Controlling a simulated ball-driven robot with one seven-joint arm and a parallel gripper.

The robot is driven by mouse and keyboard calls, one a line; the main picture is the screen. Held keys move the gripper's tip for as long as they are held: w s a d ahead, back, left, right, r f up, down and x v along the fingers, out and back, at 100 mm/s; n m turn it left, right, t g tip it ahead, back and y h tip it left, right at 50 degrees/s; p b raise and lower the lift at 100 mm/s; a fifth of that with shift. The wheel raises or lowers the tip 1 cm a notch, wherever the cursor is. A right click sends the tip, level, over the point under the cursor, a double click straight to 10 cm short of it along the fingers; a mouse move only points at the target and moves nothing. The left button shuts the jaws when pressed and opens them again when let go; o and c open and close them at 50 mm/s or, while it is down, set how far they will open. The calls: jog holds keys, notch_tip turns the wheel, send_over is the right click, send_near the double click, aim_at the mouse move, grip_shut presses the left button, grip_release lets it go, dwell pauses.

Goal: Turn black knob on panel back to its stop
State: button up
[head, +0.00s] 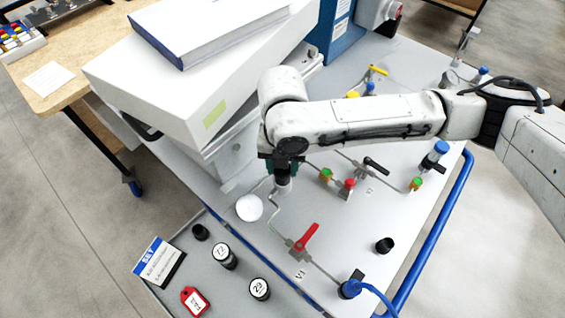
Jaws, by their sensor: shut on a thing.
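My gripper (283,182) points down at the panel (335,215), near its left side. It is shut on the black knob, which the fingers and wrist largely hide, so its turned angle cannot be read. A thin pipe runs from beside the gripper toward the red-handled valve V1 (305,238). A white round disc (249,208) lies just left of and below the gripper, apart from it.
A black round piece (385,244) stands free on the panel at right. Valve V2 has a black lever (376,165). A white box (200,85) stands close behind the gripper. A blue rail (432,235) edges the cart.

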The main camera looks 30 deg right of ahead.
jog(key=o, duration=1.1)
jog(key=shift+c, duration=0.2)
notch_tip(320, 180, up, 11)
jog(key=shift+f, duration=0.1)
